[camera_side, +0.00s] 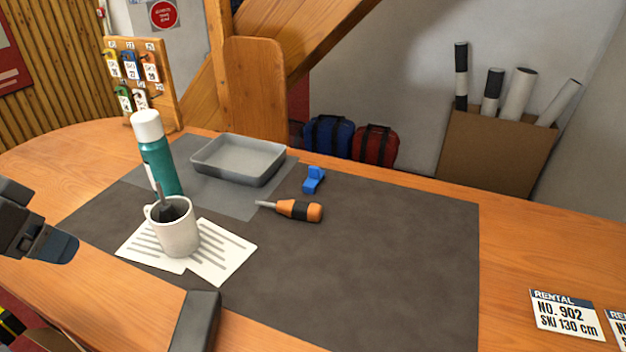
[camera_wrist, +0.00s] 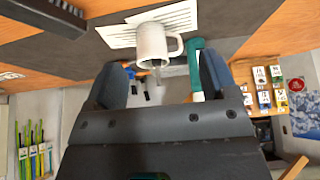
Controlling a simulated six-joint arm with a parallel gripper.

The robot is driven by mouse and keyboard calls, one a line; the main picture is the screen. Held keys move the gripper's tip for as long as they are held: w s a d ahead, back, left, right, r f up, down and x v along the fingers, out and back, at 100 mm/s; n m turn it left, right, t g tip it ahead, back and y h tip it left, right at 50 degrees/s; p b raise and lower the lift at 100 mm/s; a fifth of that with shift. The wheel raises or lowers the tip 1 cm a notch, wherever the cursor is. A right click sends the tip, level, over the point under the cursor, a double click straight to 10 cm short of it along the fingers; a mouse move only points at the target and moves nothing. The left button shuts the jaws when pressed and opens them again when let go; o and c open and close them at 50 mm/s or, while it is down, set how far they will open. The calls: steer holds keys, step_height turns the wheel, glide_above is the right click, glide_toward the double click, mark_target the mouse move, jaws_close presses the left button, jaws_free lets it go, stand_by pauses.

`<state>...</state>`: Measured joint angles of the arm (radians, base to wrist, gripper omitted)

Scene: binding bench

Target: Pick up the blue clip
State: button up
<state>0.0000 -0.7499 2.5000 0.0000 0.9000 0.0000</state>
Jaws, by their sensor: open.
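The blue clip (camera_side: 314,180) sits on the dark mat (camera_side: 400,240), just right of the grey tray and behind the screwdriver in the side view.
A teal bottle (camera_side: 158,165), a grey tray (camera_side: 198,158) and an orange screwdriver (camera_side: 300,210) are nearby. A dark block (camera_side: 196,320) lies at the front. The mat's right side is clear.

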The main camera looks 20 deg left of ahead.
steer(key=c, duration=0.3)
steer(key=w+d+r, duration=0.3)
steer(key=w+r, duration=0.4)
steer(key=w, duration=0.5)
steer(key=g, duration=0.1)
glide_above(313, 174)
steer(key=s, duration=0.3)
steer(key=f, duration=1.5)
steer(key=shift+w+d, duration=0.2)
steer(key=shift+d, duration=0.1)
steer(key=shift+a+x, duration=0.15)
steer(key=shift+x, duration=1.45)
steer(key=shift+a+x, duration=0.1)
steer(key=shift+x, duration=1.5)
